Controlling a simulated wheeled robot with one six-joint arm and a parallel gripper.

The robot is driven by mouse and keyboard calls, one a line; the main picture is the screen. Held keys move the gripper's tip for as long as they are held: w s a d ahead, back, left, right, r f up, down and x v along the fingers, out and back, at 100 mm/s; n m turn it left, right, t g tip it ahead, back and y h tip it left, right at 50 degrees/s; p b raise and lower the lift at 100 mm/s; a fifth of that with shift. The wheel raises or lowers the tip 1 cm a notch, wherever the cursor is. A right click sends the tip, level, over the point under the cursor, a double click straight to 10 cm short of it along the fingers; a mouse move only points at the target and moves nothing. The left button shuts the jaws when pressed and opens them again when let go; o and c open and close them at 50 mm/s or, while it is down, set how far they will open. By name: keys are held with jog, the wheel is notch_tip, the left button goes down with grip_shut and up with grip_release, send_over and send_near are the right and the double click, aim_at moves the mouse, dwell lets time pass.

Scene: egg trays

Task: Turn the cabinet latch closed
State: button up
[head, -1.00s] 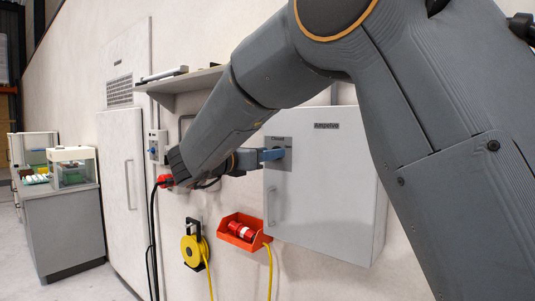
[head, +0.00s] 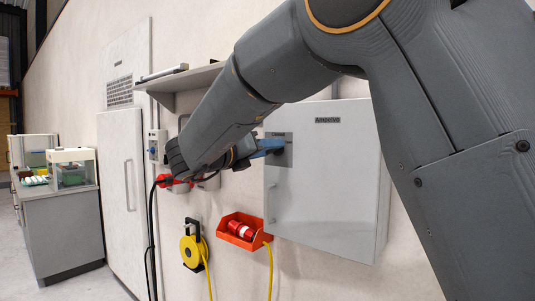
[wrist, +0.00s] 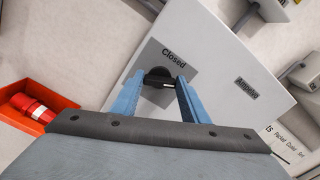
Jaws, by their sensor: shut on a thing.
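The light grey wall cabinet (head: 325,190) stands on the right in the head view, behind my arm. Its face also fills the middle of the wrist view (wrist: 225,65). A darker plate (wrist: 150,54) on it reads "Closed". The black latch (wrist: 158,75) sits on this plate, between the tips of my gripper's blue fingers (wrist: 157,88). My gripper (head: 266,147) is shut on the latch, with the fingers tilted in the head view. The latch itself is mostly hidden by the fingers in the head view. The cabinet door looks flush.
An orange bin (head: 243,231) with a red cylinder hangs below left of the cabinet. A yellow reel (head: 194,250) hangs beside it. A shelf (head: 190,80) is on the wall behind my forearm. A tall white cabinet (head: 122,180) and a grey counter (head: 65,225) stand further left.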

jog(key=n+p, duration=0.3)
jog(key=n, duration=0.9)
jog(key=shift+a+f+n+p, duration=0.1)
jog(key=shift+f+n+p, duration=0.05)
jog(key=shift+n+p, duration=0.15)
dwell(0.4)
jog(key=o, duration=1.1)
jog(key=shift+w, duration=0.1)
jog(key=shift+c, duration=0.2)
jog(key=b+v, duration=0.2)
jog(key=v, duration=0.5)
jog(key=shift+s+a, duration=0.25)
jog(key=shift+s, duration=0.1)
